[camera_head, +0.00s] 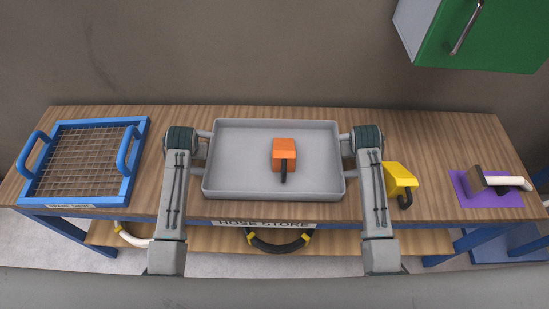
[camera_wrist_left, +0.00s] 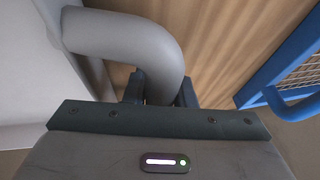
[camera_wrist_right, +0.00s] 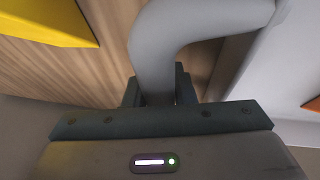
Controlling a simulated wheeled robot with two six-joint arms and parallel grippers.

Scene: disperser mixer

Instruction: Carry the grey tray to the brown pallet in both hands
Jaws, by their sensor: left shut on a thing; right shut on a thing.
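The grey tray (camera_head: 240,181) is at the middle of the wooden bench, with an orange block-shaped thing with a dark handle (camera_head: 284,152) in it. My left gripper (camera_head: 199,145) is shut on the tray's left handle, a thick grey bar that fills the left wrist view (camera_wrist_left: 130,40). My right gripper (camera_head: 350,145) is shut on the tray's right handle, which also shows in the right wrist view (camera_wrist_right: 160,50). The tray looks level; I cannot tell whether it touches the bench. No brown pallet is in view.
A blue-framed mesh sieve (camera_head: 133,160) lies at the left of the bench (camera_head: 440,150). A yellow scoop-like thing (camera_head: 399,176) stands close right of my right arm. A brush (camera_head: 490,180) lies on a purple mat (camera_head: 464,188) at far right. A green cabinet (camera_head: 490,35) hangs upper right.

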